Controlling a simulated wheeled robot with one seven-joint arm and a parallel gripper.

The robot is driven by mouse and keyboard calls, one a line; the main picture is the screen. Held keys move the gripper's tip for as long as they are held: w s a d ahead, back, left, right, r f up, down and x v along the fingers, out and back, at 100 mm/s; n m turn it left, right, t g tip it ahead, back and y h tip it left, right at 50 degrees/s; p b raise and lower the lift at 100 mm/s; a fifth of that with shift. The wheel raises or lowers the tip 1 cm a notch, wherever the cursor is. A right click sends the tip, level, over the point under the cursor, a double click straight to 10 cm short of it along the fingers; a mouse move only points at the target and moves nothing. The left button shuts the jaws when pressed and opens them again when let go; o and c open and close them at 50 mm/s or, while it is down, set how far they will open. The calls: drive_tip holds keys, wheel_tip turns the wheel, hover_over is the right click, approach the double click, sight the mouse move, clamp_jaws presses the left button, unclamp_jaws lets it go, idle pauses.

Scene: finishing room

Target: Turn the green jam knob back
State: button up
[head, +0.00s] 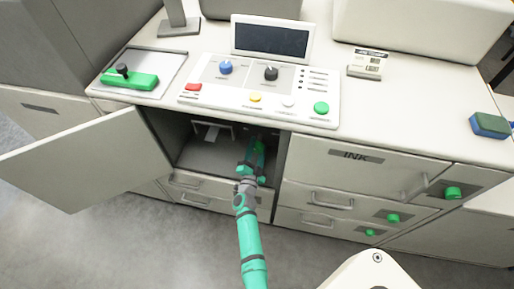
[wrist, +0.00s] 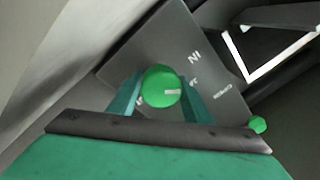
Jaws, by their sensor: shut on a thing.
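The green jam knob (wrist: 161,86) is round with a pale line mark pointing right in the wrist view. It sits on a dark grey plate (wrist: 185,40) with white lettering, only partly readable. My gripper (wrist: 160,92) has one finger on each side of the knob and is shut on it. In the head view my gripper (head: 254,150) reaches into the open cabinet compartment (head: 200,158). The knob itself cannot be made out there.
The cabinet door (head: 85,160) stands open at the left. A smaller green knob (wrist: 257,125) is close by at the plate's lower right. A white bracket (wrist: 270,62) is at the upper right. A control panel (head: 215,98) lies on the counter above.

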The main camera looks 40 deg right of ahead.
drive_tip(key=shift+n, duration=1)
drive_tip(key=o, duration=1)
drive_tip(key=v, duration=1.1)
drive_tip(key=shift+d, duration=0.1)
